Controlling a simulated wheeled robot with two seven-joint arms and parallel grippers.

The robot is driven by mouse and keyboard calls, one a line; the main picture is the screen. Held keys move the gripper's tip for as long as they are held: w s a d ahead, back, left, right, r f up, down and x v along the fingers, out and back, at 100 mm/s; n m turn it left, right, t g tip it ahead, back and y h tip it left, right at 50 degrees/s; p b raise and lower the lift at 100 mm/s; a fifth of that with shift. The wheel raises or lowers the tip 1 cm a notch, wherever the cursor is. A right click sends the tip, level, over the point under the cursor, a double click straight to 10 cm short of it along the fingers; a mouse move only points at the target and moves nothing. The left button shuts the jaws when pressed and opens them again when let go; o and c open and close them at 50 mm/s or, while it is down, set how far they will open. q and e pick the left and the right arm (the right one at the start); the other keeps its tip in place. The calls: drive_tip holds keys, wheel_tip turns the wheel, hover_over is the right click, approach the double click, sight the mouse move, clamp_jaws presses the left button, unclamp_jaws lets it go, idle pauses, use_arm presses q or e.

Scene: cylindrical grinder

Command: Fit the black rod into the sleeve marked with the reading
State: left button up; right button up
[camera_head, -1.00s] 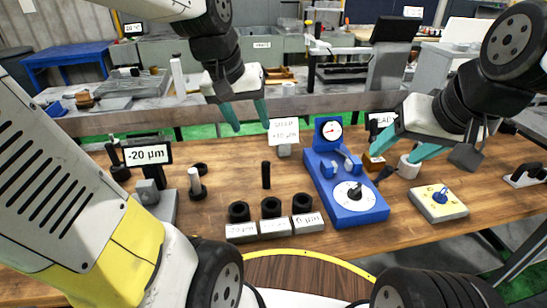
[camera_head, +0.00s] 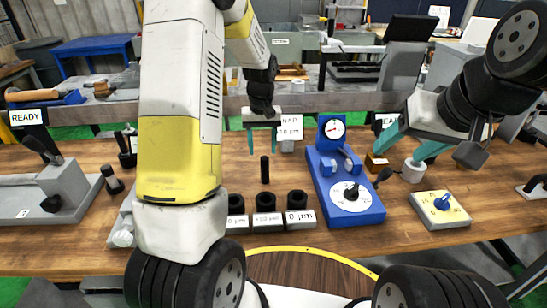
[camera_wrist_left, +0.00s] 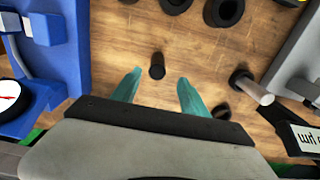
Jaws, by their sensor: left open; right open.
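The black rod (camera_head: 265,170) stands upright on the wooden table; it also shows in the left wrist view (camera_wrist_left: 157,66). My left gripper (camera_head: 262,146) is open and empty above it, pointing down, its fingers on either side of the rod in the picture and not touching it. Three black sleeves stand in a row in front of the rod: left (camera_head: 236,203), middle (camera_head: 267,201) and right (camera_head: 296,200). The right label reads 0 µm; the others are partly hidden or blurred. My right gripper (camera_head: 410,148) is open.
A blue dial gauge stand (camera_head: 345,200) is right of the rod. A white cylinder (camera_head: 413,171) and a brown block (camera_head: 377,163) sit near my right gripper. A yellow-topped box (camera_head: 440,208) lies farther right. A card (camera_head: 289,128) stands behind the rod.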

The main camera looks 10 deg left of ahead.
sight(265, 157)
use_arm(q)
drive_tip(key=f, duration=0.5)
drive_tip(key=shift+d, duration=0.25)
clamp_jaws()
drive_tip(key=shift+w+r, duration=0.1)
idle(1.0)
